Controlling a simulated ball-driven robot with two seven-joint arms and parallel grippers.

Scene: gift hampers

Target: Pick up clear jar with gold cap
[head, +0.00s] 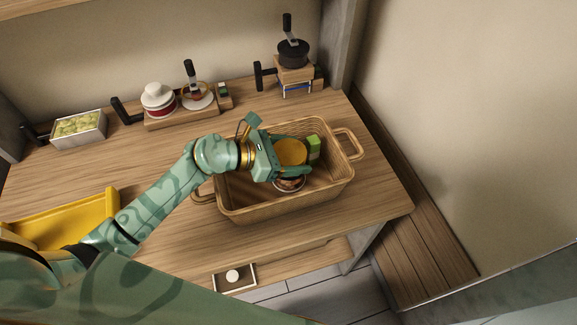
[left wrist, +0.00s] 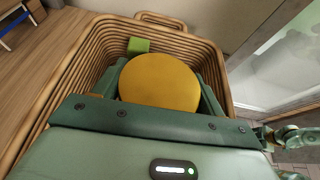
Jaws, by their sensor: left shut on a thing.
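The clear jar with gold cap shows mainly as its round gold cap (head: 291,152), over the wicker basket (head: 240,208) in the head view. In the left wrist view the gold cap (left wrist: 160,82) fills the space between the fingers. My left gripper (head: 292,158) is shut on the jar, with one finger on each side of it. The jar's body is mostly hidden under the cap and behind the gripper. I cannot tell whether the jar touches the basket floor.
A green box (head: 314,147) stands in the basket beside the jar; it also shows in the left wrist view (left wrist: 138,46). A round item (head: 289,184) lies below the gripper. A yellow tray (head: 60,220) is at left. Several items line the table's back.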

